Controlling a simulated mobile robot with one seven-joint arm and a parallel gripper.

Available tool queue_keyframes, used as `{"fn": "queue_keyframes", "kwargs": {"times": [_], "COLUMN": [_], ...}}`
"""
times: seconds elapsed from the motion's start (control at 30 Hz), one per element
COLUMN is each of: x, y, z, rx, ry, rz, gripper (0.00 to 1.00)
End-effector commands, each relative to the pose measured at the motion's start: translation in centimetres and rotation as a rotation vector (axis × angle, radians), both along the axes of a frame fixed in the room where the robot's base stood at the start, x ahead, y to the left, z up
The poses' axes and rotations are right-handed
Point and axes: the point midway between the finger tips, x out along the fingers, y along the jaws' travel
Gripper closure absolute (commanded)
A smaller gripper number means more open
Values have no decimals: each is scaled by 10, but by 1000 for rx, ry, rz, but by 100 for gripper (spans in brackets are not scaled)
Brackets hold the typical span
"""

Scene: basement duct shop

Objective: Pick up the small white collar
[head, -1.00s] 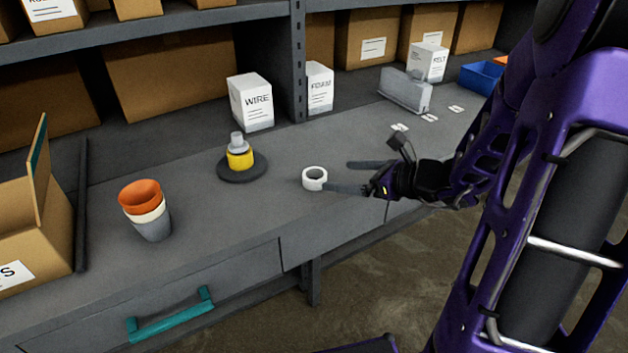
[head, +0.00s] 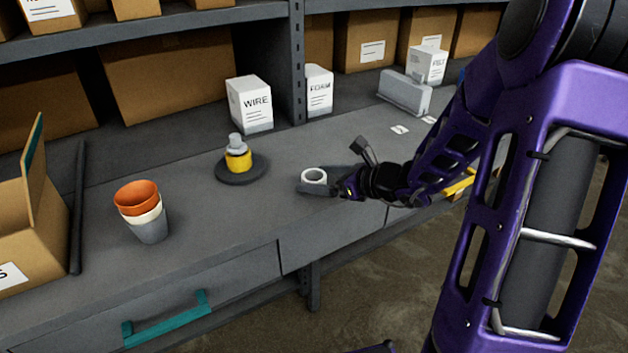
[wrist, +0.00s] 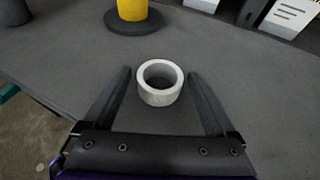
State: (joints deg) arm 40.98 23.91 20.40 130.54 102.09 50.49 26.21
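The small white collar (head: 314,176) is a short, thick ring standing on the grey bench top, its open hole facing up. In the wrist view the collar (wrist: 160,83) sits between the tips of my gripper (wrist: 160,88). The two dark fingers are spread, one on each side, with a visible gap to the collar on both sides. In the head view my gripper (head: 322,180) is low at the bench, reaching in from the right, and its near finger hides the collar's lower edge.
A yellow and grey piece on a dark round base (head: 241,170) stands left of the collar. Stacked cups (head: 144,210) and an open cardboard box (head: 35,215) are farther left. A WIRE box (head: 251,104) and a FOAM box (head: 319,92) stand behind. The bench between is clear.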

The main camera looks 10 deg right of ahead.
Motion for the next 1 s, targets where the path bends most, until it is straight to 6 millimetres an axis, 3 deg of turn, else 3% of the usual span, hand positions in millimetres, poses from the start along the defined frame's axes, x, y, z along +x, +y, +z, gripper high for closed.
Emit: {"fn": "queue_keyframes", "kwargs": {"times": [0.03,0.4,0.43,0.73,1.0], "x": [0,0,0,0,0], "y": [0,0,0,0,0], "z": [0,0,0,9,63], "rx": [0,0,0,0,-4], "ry": [0,0,0,-2,-6], "rz": [0,0,0,-1,0], "gripper": [20,87,89,89,89]}}
